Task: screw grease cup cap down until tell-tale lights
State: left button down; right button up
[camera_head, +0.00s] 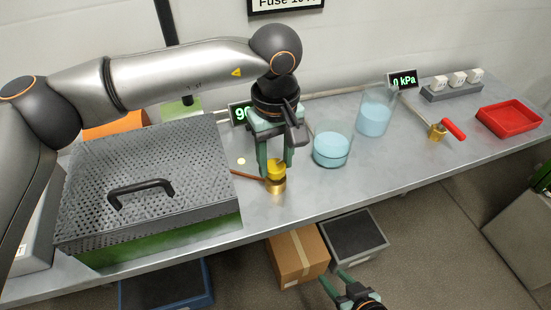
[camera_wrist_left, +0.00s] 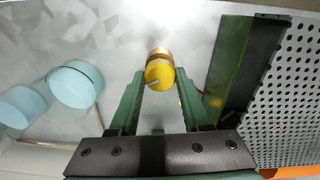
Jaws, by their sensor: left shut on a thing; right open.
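The grease cup (camera_head: 276,185) is a small brass body with a yellow cap (camera_head: 276,168) on top, standing on the bench near its front edge. My left gripper (camera_head: 275,165) comes down from above and is shut on the yellow cap, with one green finger on each side. In the left wrist view the cap (camera_wrist_left: 159,73) sits between the fingertips and shows a pale line on its top. A small pale round spot (camera_head: 241,161) lies left of the cup; I cannot tell if it is the tell-tale. My right gripper (camera_head: 334,280) is open and empty, low in front of the bench.
A perforated metal cover (camera_head: 150,165) with a black handle stands close left of the cup. Glass vessels of blue liquid (camera_head: 331,150) (camera_head: 375,118) stand to the right. Farther right are a red-handled brass valve (camera_head: 438,131) and a red tray (camera_head: 509,118). A cardboard box (camera_head: 297,255) sits below the bench.

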aim_at(276, 165)
dwell(0.3)
pick_arm(q)
jog(key=shift+c, duration=1.8)
grip_release()
notch_tip(276, 165, up, 12)
jog(key=p, duration=0.1)
jog(key=shift+r, duration=0.25)
